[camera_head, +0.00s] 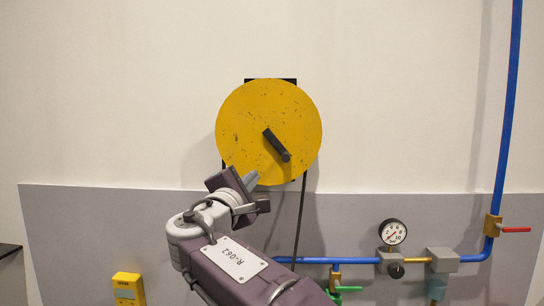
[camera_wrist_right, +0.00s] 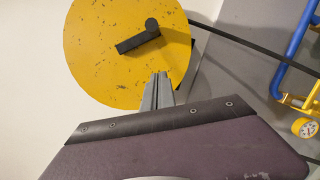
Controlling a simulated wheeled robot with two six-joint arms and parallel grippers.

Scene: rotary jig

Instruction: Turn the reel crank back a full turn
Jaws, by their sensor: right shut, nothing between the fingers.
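The reel (camera_head: 241,120) is a round yellow disc with dark specks, mounted on the wall in the head view. Its black crank (camera_head: 276,144) points down and right from the centre, with a knob at its outer end. My right gripper (camera_head: 252,178) is in front of the disc's lower edge, below and left of the crank. The right wrist view shows the gripper (camera_wrist_right: 160,78) with its fingers together and empty, apart from the crank (camera_wrist_right: 140,40) and its round knob. The reel (camera_wrist_right: 95,60) fills the upper left there. My left gripper is out of view.
A dark cord (camera_head: 299,220) hangs down from the reel. Blue pipes (camera_head: 506,110) with a pressure gauge (camera_head: 393,232) and a red-handled valve (camera_head: 514,229) are at the right. A small yellow box (camera_head: 128,288) is at the lower left. The wall around the reel is clear.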

